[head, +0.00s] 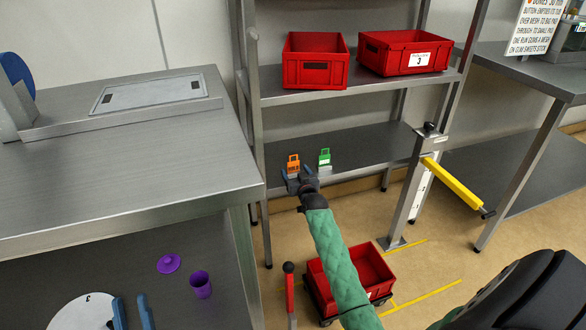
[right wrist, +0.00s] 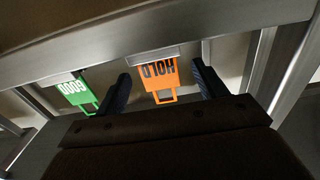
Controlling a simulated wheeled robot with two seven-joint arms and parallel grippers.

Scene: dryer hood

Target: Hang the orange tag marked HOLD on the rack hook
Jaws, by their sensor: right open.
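The orange tag marked HOLD (head: 293,163) stands upright by the front edge of the rack's lower shelf. It shows upside down in the right wrist view (right wrist: 159,76), its top loop toward my gripper. A green tag (head: 324,157) stands just right of it; its lettering shows in the right wrist view (right wrist: 72,91). My right gripper (head: 301,182) is open, with the orange tag between its spread fingers (right wrist: 165,88) and visible gaps on both sides. My left gripper (head: 132,313) is open and empty at the lower left. I cannot make out the rack hook.
Red bins (head: 315,62) sit on the upper shelf (head: 280,96). A post with a yellow bar (head: 452,184) stands at the right. A red cart (head: 370,270) is on the floor under my right arm. A purple cup (head: 201,285) and lid (head: 168,263) lie below the left counter (head: 120,150).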

